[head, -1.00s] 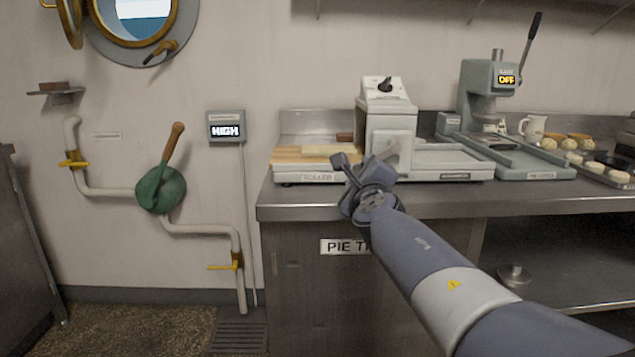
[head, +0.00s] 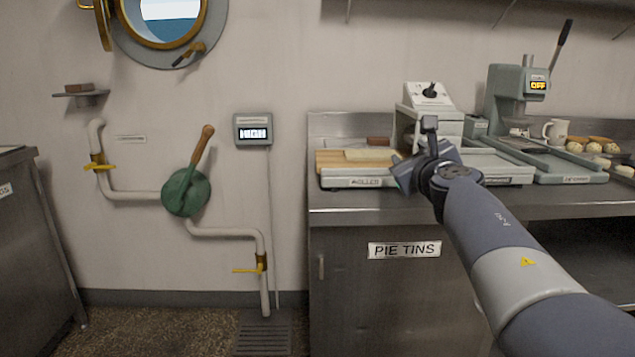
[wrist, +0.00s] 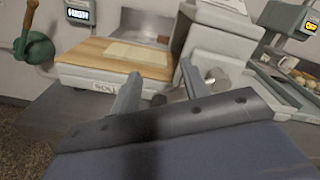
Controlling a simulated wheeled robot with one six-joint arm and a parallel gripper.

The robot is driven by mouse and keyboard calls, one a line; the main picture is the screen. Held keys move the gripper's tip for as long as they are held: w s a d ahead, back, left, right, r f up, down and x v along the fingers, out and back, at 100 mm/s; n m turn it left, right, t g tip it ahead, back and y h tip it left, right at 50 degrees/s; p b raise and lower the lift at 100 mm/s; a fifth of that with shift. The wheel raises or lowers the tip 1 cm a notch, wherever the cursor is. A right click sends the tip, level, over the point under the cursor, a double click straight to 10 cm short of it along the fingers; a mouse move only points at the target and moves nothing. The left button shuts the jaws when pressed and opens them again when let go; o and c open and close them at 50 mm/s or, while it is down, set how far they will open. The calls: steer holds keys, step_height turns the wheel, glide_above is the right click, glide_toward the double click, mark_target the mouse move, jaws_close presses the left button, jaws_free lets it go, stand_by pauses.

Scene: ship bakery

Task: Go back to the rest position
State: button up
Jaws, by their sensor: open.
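My gripper (wrist: 160,88) is open, with nothing between its two fingers in the wrist view. In the head view my gripper (head: 408,172) is in front of the dough roller machine (head: 357,182) on the steel counter. The roller also shows in the wrist view (wrist: 110,85), beyond the fingertips, with a wooden board (wrist: 88,50) and a pale flat slab (wrist: 138,56) on it. My arm hides part of the roller's middle in the head view.
A display (head: 253,130) reads HIGH. A press (head: 515,95) reading OFF, a mug (head: 556,130) and buns (head: 598,148) are at right.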

step_height(320, 180, up, 3)
steer(key=m+p, duration=0.2)
steer(key=shift+d+f+m, duration=0.15)
steer(key=shift+m, duration=0.25)
steer(key=r+m+p, duration=0.1)
steer(key=d+r+m+p, duration=0.1)
steer(key=m+p, duration=0.1)
steer(key=shift+w+d+r+m+p, duration=0.1)
steer(key=shift+d+r+m+p, duration=0.35)
steer(key=shift+m+p, duration=0.35)
steer(key=shift+s+d+r+m+p, duration=0.1)
steer(key=shift+d+r+m+p, duration=0.2)
steer(key=shift+d+m+p, duration=0.5)
steer(key=shift+w+d+r+m+p, duration=0.1)
steer(key=shift+d+r+m+p, duration=0.25)
steer(key=shift+m, duration=0.75)
steer(key=shift+a, duration=0.1)
